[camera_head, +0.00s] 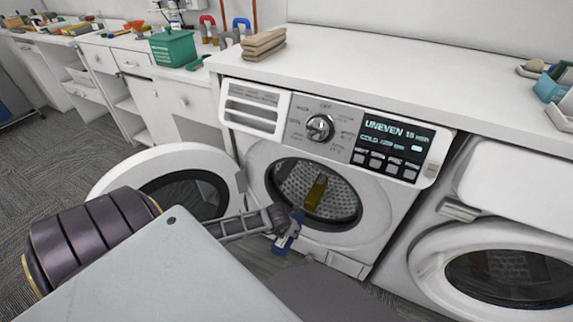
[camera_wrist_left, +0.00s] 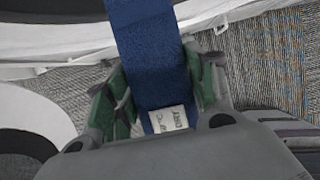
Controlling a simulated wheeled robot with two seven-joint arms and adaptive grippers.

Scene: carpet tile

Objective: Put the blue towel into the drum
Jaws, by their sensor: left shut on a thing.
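My left gripper (camera_head: 281,224) is in front of the lower left rim of the washing machine's open drum (camera_head: 345,202). It is shut on the blue towel (camera_head: 287,238), which hangs from the fingers. In the left wrist view the towel (camera_wrist_left: 150,55) runs as a blue strip between the green-padded fingers of the gripper (camera_wrist_left: 155,95), with a white label near the palm. Inside the drum lies a brownish-yellow item (camera_head: 316,191). The round door (camera_head: 122,172) stands swung open to the left. My right gripper is not in view.
A second front-loading machine (camera_head: 427,255) stands to the right. On the white counter (camera_head: 400,88) above are stacked beige towels (camera_head: 263,45). A green box (camera_head: 172,47) and tools sit on the benches at the left. Carpet floor lies at the left.

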